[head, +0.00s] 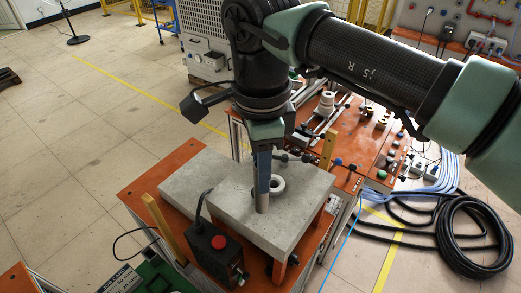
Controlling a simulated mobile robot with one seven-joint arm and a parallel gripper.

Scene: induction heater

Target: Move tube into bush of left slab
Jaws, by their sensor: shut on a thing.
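My gripper (262,188) points straight down over the grey slabs, its blue-grey fingers shut on a short grey tube (262,204). The tube is upright, and its lower end is at or just above the slab top; I cannot tell whether it touches. The right slab (300,207) lies below it, raised on orange-brown supports. A white ring-shaped bush (278,184) is on this slab, just right of and partly behind the tube and fingers. The left slab (178,181) adjoins it. No bush is visible on the left slab.
A black control box (214,252) with a red button and a cable stands in front of the slabs. A yellowish post (165,228) rises at the left. An orange bench (365,150) with equipment stands behind. Black hose (470,235) lies coiled at the right. Open floor is at left.

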